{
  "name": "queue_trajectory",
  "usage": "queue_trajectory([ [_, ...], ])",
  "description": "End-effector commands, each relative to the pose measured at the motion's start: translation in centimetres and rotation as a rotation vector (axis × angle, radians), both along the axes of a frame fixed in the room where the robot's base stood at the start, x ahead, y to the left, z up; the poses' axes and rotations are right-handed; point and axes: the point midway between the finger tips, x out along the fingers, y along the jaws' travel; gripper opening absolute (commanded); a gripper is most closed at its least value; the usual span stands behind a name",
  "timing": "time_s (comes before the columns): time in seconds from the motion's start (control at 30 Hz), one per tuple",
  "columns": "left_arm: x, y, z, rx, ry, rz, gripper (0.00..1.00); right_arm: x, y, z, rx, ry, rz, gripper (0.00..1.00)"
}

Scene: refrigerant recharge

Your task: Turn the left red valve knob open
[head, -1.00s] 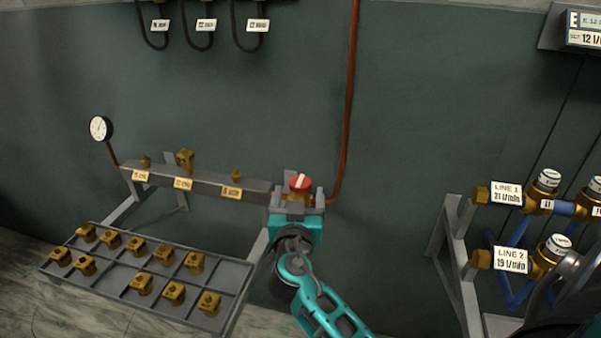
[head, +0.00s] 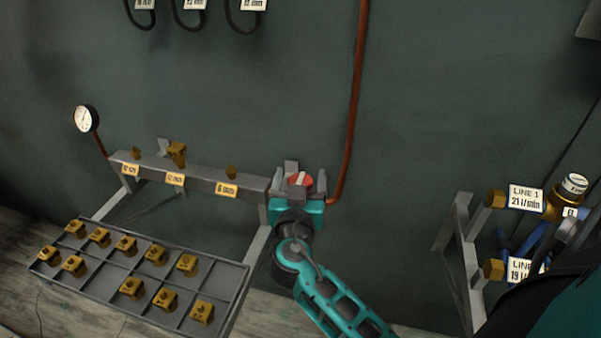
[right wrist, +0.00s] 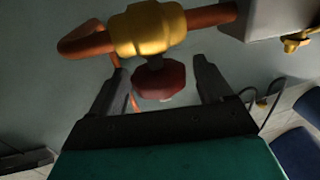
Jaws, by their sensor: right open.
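The red valve knob (head: 301,178) sits at the right end of the grey manifold bar (head: 200,178), beside the copper pipe. My right gripper (head: 299,186) is open there, with one finger on each side of the knob. In the right wrist view the dark red knob (right wrist: 160,84) lies between the two open fingers of the right gripper (right wrist: 160,78), with a gap on both sides. Behind the knob is a brass valve body (right wrist: 148,30) on a copper pipe (right wrist: 88,43). My left gripper is not in view.
A tray (head: 215,262) of several brass fittings stands lower left. A pressure gauge (head: 86,118) is at the bar's left end. A copper pipe (head: 353,110) climbs the wall. A rack with line labels (head: 526,197) stands at the right. The wall between is clear.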

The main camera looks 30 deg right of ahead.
Motion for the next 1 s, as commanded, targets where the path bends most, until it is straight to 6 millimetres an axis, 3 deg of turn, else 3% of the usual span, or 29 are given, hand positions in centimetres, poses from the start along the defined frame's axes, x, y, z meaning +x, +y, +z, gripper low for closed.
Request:
queue_trajectory([
  [0.33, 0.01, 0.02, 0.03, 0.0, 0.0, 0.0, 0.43, -0.07, 0.06, -0.04, 0.001, 0.001, 0.0, 0.8],
  [0.87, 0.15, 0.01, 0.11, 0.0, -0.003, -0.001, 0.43, -0.05, 0.04, -0.02, 0.001, 0.001, 0.0, 0.29],
  [1.0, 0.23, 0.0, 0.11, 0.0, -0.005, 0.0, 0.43, -0.06, 0.02, -0.03, 0.0, 0.0, 0.004, 0.29],
])
